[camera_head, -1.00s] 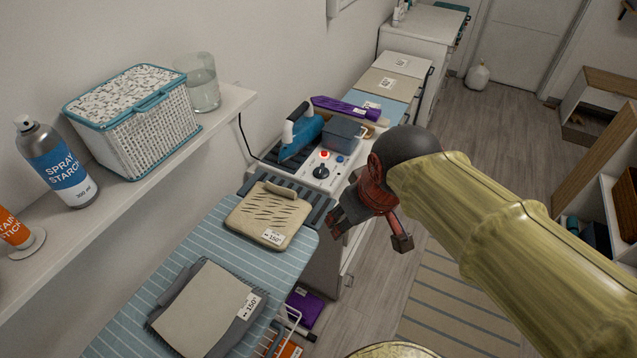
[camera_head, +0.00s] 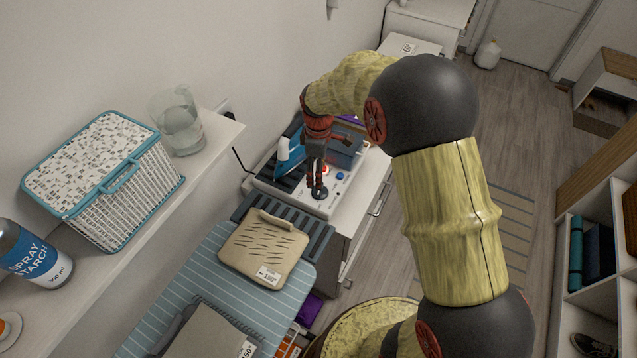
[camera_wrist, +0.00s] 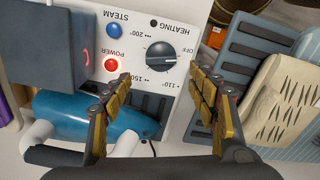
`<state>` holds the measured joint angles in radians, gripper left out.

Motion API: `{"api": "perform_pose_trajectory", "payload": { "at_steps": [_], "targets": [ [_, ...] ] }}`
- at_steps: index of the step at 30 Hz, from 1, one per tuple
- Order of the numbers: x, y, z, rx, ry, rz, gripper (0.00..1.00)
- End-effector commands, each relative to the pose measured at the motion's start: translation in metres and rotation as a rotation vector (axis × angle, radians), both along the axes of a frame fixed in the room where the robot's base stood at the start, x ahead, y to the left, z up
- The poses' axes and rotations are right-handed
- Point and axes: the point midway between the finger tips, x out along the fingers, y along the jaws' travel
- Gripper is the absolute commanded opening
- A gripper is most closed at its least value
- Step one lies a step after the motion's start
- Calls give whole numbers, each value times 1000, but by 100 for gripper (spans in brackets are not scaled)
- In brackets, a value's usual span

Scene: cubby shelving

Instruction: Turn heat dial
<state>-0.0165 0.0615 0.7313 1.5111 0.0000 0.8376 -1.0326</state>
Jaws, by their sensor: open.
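The heat dial (camera_wrist: 160,57) is a round black knob on a white control panel (camera_wrist: 141,20). Marks for OFF, 110°, 150° and 200° surround it under the word HEATING. Its light pointer line seems to lie towards OFF. My gripper (camera_wrist: 162,92) is open and empty, its padded fingers on either side of the dial's lower edge in the wrist view. In the head view my gripper (camera_head: 317,188) points down over the panel, and the dial (camera_head: 320,194) is partly hidden by it. Contact with the dial cannot be told.
A red POWER button (camera_wrist: 111,65) and a blue STEAM button (camera_wrist: 113,31) sit beside the dial. A blue iron (camera_wrist: 90,116) and a dark box (camera_wrist: 40,45) stand close by. A beige cloth pad (camera_head: 262,250) lies on the striped ironing board (camera_head: 205,265).

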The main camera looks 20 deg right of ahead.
Motion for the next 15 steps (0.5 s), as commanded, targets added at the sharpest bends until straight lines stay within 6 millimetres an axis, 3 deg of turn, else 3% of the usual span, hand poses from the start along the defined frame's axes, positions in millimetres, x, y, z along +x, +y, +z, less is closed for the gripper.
{"api": "perform_pose_trajectory", "payload": {
  "at_steps": [9, 15],
  "targets": [
    [-2, 0, -49, 0, 4, -1, 59],
    [-1, 0, -67, 0, 0, -2, 59]
  ]
}}
